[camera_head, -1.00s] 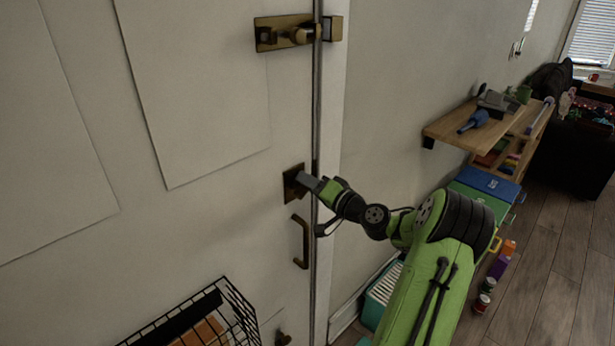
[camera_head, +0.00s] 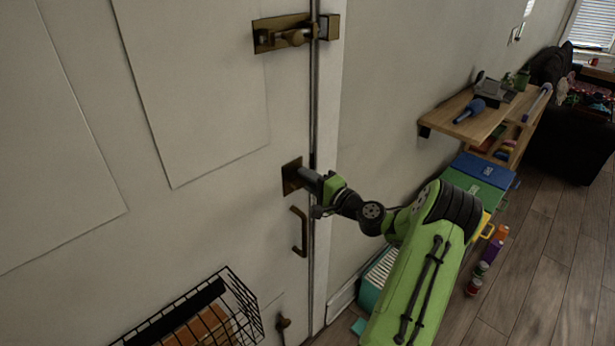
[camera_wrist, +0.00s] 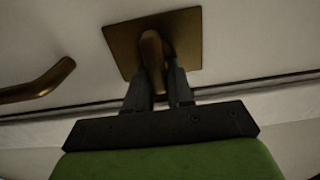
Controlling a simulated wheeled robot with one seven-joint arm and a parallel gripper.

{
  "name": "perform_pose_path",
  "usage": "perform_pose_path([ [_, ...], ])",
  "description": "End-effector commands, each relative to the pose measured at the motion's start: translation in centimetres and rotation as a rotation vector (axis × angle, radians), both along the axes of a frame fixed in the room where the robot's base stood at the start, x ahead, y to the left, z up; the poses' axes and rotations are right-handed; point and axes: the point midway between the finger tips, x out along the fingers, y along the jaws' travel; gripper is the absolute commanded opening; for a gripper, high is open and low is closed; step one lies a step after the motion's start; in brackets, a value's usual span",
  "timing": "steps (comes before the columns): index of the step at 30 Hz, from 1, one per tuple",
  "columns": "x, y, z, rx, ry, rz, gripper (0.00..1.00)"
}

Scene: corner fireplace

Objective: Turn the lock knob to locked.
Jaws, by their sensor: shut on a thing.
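The lock knob (camera_wrist: 152,50) is a brass turn-piece on a square brass plate (camera_head: 291,176) on the white door, above the door's pull handle. My gripper (camera_head: 306,178) reaches in from the right and is shut on the knob. In the wrist view my gripper's fingers (camera_wrist: 160,90) stand on both sides of the knob, which points towards the palm. In the head view the fingers cover most of the knob.
A brass pull handle (camera_head: 299,232) sits just below the plate. A brass slide latch (camera_head: 292,34) is higher on the door edge. A black wire basket (camera_head: 215,312) hangs at lower left. A wooden shelf (camera_head: 462,112) juts from the right wall.

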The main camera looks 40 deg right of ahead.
Motion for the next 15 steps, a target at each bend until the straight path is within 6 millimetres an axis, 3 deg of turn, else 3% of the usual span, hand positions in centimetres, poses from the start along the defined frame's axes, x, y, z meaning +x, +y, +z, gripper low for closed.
perform_pose_path([
  [13,-0.03,-0.06,-0.08,0.008,0.001,-0.002,0.0],
  [14,-0.03,-0.06,-0.08,0.008,0.001,-0.002,0.26],
  [15,-0.03,-0.05,-0.08,0.008,0.001,-0.002,0.32],
])
